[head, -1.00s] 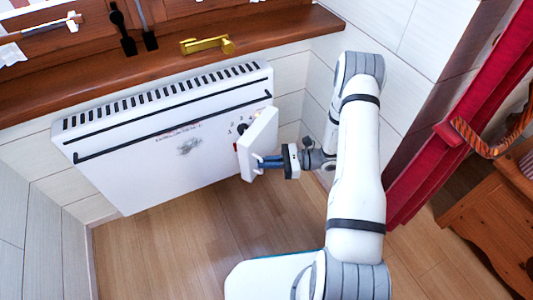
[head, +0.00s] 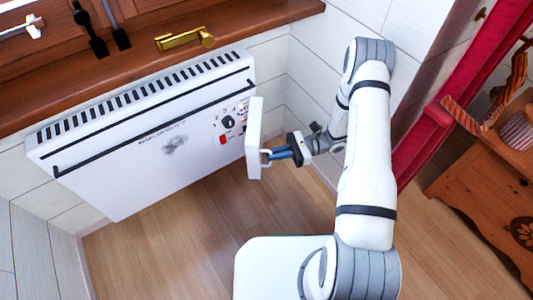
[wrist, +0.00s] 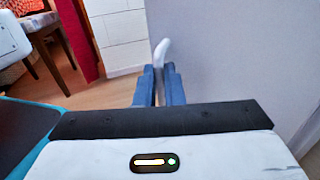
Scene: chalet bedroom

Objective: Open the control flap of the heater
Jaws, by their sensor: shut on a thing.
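The white heater (head: 120,160) is mounted on the wall under the window sill. Its control flap (head: 254,138) is swung out at the heater's right end and stands well away from the front. The control panel behind it shows a black dial (head: 228,122) and a red switch (head: 223,140). My gripper (head: 270,155) is shut on the flap's white handle, on the flap's outer side. In the wrist view the blue fingers (wrist: 159,80) close around the handle (wrist: 161,50), with the pale flap surface (wrist: 235,60) filling the right side.
The wooden floor (head: 170,235) below the heater is clear.

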